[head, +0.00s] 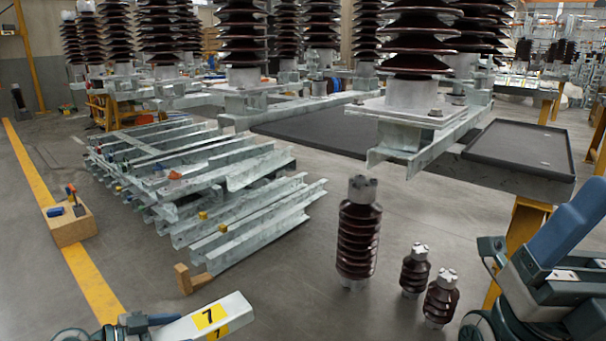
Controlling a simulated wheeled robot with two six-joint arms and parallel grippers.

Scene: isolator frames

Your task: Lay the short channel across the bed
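A short pale metal channel (178,331) with a yellow number 7 label lies at the bottom left, tilted up to the right. My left gripper (137,321) is at its left end and seems shut on it; the lower part is cut off by the picture edge. The bed looks to be the low rows of galvanised channels (240,238) on the floor at left centre, beyond the held channel. My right arm comes in at the lower right; its gripper (487,268) is partly visible, well away from the bed, and its fingers cannot be made out clearly.
A wooden block with tools (72,229) sits left. A black tray (520,150) and large insulators on steel frames (415,115) stand behind.

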